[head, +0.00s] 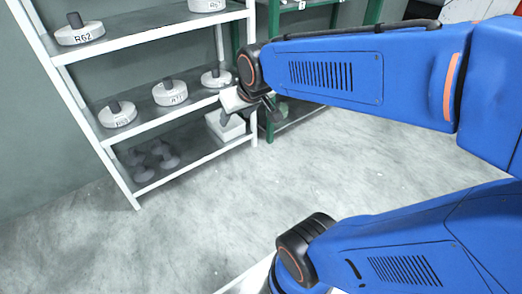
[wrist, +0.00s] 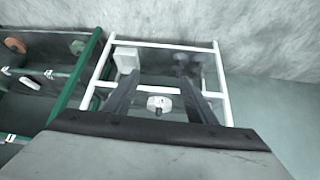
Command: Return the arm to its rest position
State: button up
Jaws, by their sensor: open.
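My blue arm (head: 335,72) stretches across the head view from the right, with its wrist in front of the white shelf's right end. My gripper (head: 264,106) is small and partly hidden by its own wrist there. In the wrist view my gripper (wrist: 157,80) has its two dark fingers spread apart, with nothing held between them. A white disc with a dark knob (wrist: 159,104) shows beyond the gap between the fingers, apart from them.
A white shelf rack (head: 130,193) holds several labelled discs, such as R62 (head: 80,36). A white box (head: 226,127) and dark dumbbell-like pieces (head: 160,150) are on its lowest shelf. A green rack (head: 302,118) stands beside it. The grey floor (head: 200,220) in front is clear.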

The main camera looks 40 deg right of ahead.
jog(key=s+a+f+g, duration=0.1)
jog(key=s+g, duration=0.1)
jog(key=s, duration=1.2)
jog(key=shift+a+f, duration=0.3)
jog(key=shift+f, duration=0.1)
jog(key=shift+c, duration=0.4)
